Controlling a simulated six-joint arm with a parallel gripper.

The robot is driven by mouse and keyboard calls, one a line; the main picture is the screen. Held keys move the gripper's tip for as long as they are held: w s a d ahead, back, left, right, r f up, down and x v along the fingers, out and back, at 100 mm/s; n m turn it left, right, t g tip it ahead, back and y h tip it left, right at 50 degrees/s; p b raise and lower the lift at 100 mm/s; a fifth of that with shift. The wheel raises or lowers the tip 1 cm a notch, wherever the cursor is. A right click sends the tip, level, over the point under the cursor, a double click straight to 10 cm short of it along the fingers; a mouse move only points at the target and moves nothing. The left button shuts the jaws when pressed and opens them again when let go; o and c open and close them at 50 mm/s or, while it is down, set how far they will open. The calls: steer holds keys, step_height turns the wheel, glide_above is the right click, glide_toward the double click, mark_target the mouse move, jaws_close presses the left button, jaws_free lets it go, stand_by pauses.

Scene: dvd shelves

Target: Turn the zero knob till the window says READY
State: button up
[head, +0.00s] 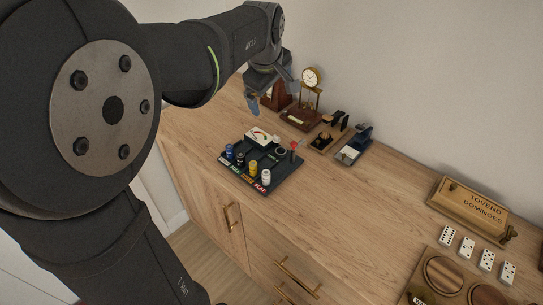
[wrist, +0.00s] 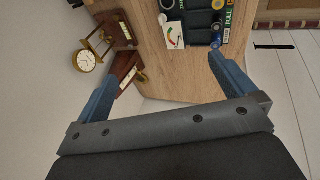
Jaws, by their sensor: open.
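A dark board (head: 236,166) on the wooden cabinet top carries a white meter (head: 262,136), a dark round knob (head: 281,152), a red-topped part and a front row of blue, black, yellow and white cylinders. I cannot tell which part is the zero knob, and I can read no READY in any window. My gripper (head: 272,94) is open and empty, above and behind the board, apart from it. In the wrist view, the board shows at the top between the spread fingers, with the meter (wrist: 173,36) and a FULL label; the right fingertip overlaps its blue cylinder (wrist: 216,42) in the picture.
A brass clock (head: 311,78) on a wooden base stands behind the board, close to my gripper. Small dark stands (head: 354,146) stand to its right. A domino box (head: 467,203), several dominoes and a wooden tray (head: 432,270) lie at the right. The cabinet top between is clear.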

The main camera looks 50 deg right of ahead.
stand_by(0.3)
steer(key=shift+w+d, duration=0.1)
steer(key=shift+d, duration=0.1)
steer(key=c, duration=0.6)
steer(key=shift+g+y, duration=0.5)
steer(key=shift+y, duration=0.3)
steer(key=d, duration=0.1)
steer(key=w+d+f, duration=0.1)
steer(key=w+d, duration=0.1)
steer(key=shift+w+d+f, duration=0.15)
steer(key=shift+d+f, duration=0.25)
steer(key=c, duration=0.9)
steer(key=g+y, duration=0.1)
steer(key=y, duration=0.1)
glide_above(277, 139)
step_height(277, 139, down, 3)
steer(key=f, duration=1.8)
steer(key=shift+w+d, duration=0.25)
steer(key=shift+w, duration=0.05)
jaws_close()
